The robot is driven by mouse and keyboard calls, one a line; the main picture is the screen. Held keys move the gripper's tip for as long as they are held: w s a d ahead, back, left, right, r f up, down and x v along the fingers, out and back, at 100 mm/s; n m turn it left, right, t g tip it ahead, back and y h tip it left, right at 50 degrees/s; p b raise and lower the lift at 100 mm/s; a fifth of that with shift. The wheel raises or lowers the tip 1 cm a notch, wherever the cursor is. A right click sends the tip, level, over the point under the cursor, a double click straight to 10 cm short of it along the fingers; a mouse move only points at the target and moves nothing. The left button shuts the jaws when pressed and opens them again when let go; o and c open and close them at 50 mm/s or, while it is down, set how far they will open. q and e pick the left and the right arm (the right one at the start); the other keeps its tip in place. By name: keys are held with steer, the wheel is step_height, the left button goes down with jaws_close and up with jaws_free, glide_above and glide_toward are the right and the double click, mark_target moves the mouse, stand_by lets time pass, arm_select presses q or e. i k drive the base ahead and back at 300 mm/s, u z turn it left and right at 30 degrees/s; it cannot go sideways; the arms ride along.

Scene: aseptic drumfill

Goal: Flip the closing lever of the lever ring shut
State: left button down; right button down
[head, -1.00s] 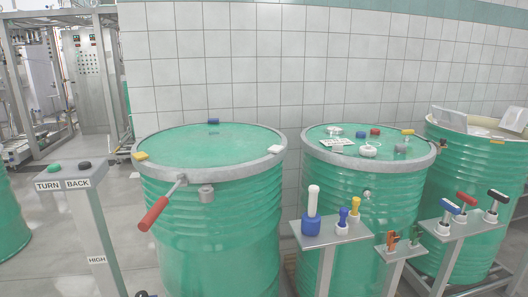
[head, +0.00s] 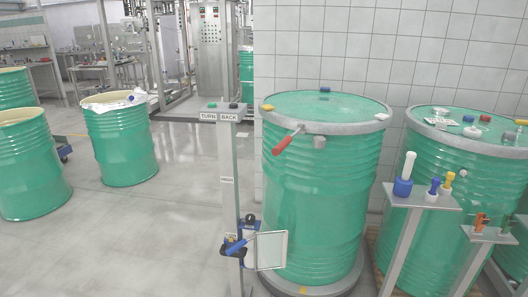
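The closed green drum (head: 318,200) stands right of centre in the head view. A grey lever ring (head: 345,129) runs around its lid edge. The closing lever (head: 283,144) has a red handle. It sticks out from the ring at the front left, slanting down and to the left, away from the drum wall. A grey block (head: 319,142) sits on the ring just right of the lever. Blue (head: 325,89), yellow (head: 267,107) and white (head: 382,116) pieces sit around the rim. Neither of my grippers is in view.
A post with a TURN/BACK button box (head: 222,113) stands close left of the drum; a blue-handled device with a pale panel (head: 271,250) is low on it. A tool stand (head: 421,198) and a second drum (head: 450,170) are at right. Open floor (head: 140,235) lies left, with other drums beyond.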

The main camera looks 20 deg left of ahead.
mark_target(278, 148)
steer(key=i, duration=1.15)
steer(key=u, duration=0.5)
